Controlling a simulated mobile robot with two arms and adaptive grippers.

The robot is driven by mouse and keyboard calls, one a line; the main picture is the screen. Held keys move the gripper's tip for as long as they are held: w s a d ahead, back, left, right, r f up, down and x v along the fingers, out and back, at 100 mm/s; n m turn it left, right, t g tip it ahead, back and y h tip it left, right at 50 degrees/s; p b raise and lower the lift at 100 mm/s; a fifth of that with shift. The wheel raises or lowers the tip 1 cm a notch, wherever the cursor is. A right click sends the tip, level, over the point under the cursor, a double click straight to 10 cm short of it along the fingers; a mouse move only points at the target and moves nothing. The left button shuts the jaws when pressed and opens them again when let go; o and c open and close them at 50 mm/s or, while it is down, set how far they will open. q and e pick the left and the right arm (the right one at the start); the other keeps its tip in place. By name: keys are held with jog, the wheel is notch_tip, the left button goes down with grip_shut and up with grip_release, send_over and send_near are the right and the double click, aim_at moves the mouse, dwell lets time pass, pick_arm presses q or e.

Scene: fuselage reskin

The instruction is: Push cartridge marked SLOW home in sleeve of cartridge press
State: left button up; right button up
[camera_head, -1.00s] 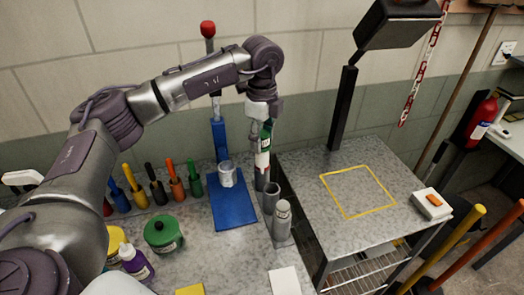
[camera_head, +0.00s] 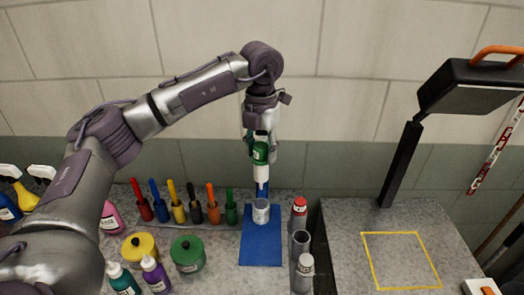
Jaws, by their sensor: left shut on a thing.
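A short stretch of blue shows between the cartridge's lower end and the sleeve's rim. The sleeve stands on the blue base of the cartridge press (camera_head: 261,250). My gripper and wrist hide most of the press behind them. The word on the held cartridge is too small to read. My right gripper is not in view.
Right of the press stand a red-capped cartridge (camera_head: 299,213), an open empty grey tube (camera_head: 300,243) and a grey-topped cartridge (camera_head: 305,268). Coloured-handled tools (camera_head: 195,203), a green jar (camera_head: 187,254) and a yellow jar (camera_head: 139,247) stand to the left. A side table (camera_head: 400,255) is at right.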

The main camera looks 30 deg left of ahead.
aim_at(261, 166)
pick_arm(q)
jog(key=shift+a, duration=0.1)
jog(key=shift+f, duration=0.1)
jog(key=shift+f+b, duration=0.95)
jog(key=shift+f, duration=0.15)
jog(key=shift+f+b, duration=0.9)
jog(key=shift+f, duration=0.45)
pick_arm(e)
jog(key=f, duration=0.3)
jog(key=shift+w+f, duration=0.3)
pick_arm(q)
jog(key=o, duration=0.4)
jog(key=c, duration=0.4)
